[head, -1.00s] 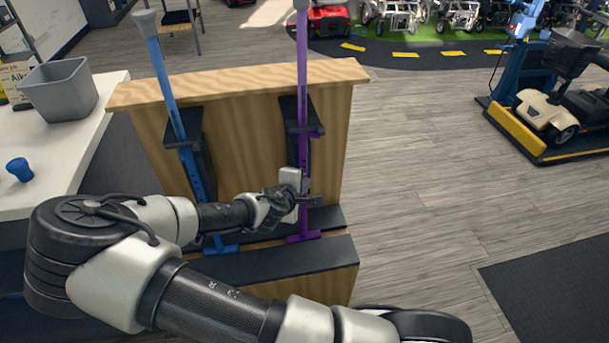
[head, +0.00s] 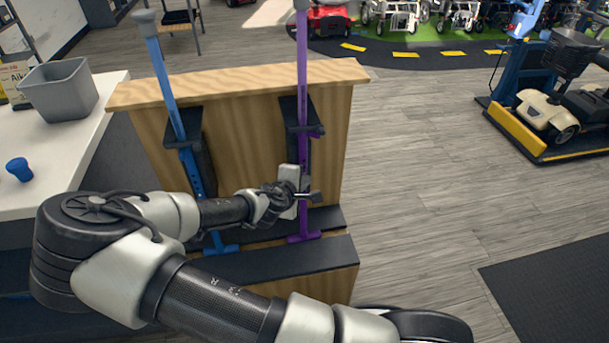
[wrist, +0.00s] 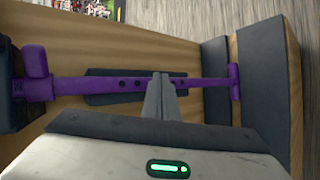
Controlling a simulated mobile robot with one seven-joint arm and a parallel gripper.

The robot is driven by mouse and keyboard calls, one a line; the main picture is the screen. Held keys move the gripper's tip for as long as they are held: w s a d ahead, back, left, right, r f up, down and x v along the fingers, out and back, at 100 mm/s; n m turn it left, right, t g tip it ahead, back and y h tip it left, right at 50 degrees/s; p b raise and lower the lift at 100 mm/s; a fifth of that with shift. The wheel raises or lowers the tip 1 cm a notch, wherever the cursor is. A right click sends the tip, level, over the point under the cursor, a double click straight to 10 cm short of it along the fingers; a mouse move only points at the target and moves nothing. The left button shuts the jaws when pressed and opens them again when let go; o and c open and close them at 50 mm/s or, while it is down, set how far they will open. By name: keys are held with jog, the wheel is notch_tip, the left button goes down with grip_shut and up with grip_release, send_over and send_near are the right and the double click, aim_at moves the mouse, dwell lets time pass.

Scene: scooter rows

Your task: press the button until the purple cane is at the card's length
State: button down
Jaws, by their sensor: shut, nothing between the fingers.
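The purple cane (head: 302,80) stands upright in the right-hand holder of the wooden stand; its top reaches the upper picture edge. In the wrist view its shaft (wrist: 72,88) runs sideways, with dark holes, to a purple foot (wrist: 235,82). My gripper (head: 316,196) is shut and empty at the cane's lower shaft. In the wrist view the closed fingertips (wrist: 161,78) overlap the shaft; I cannot tell whether they touch it. No button can be made out; the fingers cover part of the shaft. A yellow-and-white card (head: 14,78) stands at the far left, its text partly cut off.
A blue cane (head: 165,80) leans in the left holder of the wooden stand (head: 240,95). A grey bin (head: 62,92) and a blue cup-shaped piece (head: 19,169) are on the white counter (head: 60,160). Open floor (head: 430,140) lies to the right, with a scooter (head: 560,105) beyond.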

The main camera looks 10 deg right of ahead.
jog(key=shift+w+r, duration=0.2)
jog(key=shift+w, duration=0.35)
dwell(0.5)
jog(key=shift+s+a, duration=0.1)
jog(key=shift+s+f, duration=0.1)
jog(key=shift+s, duration=0.85)
jog(key=shift+s, duration=0.1)
jog(key=s, duration=0.2)
jog(key=s+p, duration=0.1)
jog(key=s, duration=0.2)
jog(key=shift+d, duration=0.2)
dwell(0.9)
